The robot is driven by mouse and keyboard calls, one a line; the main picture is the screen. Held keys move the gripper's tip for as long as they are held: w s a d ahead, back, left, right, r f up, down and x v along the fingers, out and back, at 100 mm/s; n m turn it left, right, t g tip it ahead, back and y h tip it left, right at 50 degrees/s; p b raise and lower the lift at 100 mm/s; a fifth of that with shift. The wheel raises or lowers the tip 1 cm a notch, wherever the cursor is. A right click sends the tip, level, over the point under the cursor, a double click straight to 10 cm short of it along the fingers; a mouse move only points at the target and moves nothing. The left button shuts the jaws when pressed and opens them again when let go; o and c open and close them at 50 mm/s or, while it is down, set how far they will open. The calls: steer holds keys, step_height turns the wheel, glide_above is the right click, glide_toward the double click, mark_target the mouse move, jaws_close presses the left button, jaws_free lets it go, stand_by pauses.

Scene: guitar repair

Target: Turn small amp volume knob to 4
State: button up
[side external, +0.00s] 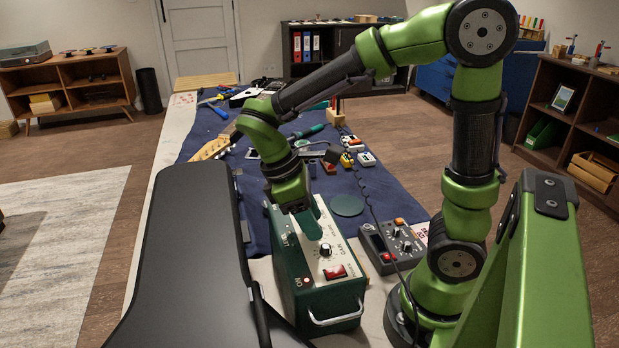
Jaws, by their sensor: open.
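The small amp (290,262) is a dark green box with a cream top panel, standing near the front of the bench, its metal handle (335,318) facing the camera. A dark knob (325,250) with a pale ring shows on the panel, beside small lettering that is hard to read. A red rocker switch (335,272) sits nearer the handle. My gripper (314,232) is open and points down over the panel, just behind the visible knob. It hides part of the panel, and I cannot tell whether its fingers surround or touch a knob.
A black case (190,260) stands close on the left. A grey pedal unit (393,245) with a cable lies on the right. A green disc (347,205), small pedals (350,143) and tools (222,108) lie on the blue mat (385,185) behind.

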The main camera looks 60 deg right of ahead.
steer(key=shift+s+f, duration=0.1)
steer(key=shift+f, duration=0.15)
jaws_close()
steer(key=shift+d+m, duration=0.1)
steer(key=shift+m, duration=0.3)
steer(key=m, duration=0.2)
steer(key=m+y, duration=0.2)
steer(key=m, duration=0.1)
steer(key=shift+d+m+g, duration=0.25)
steer(key=shift+m+g, duration=0.05)
steer(key=m+y, duration=0.2)
steer(key=m, duration=0.3)
steer(key=shift+d, duration=0.2)
steer(key=shift+m, duration=0.3)
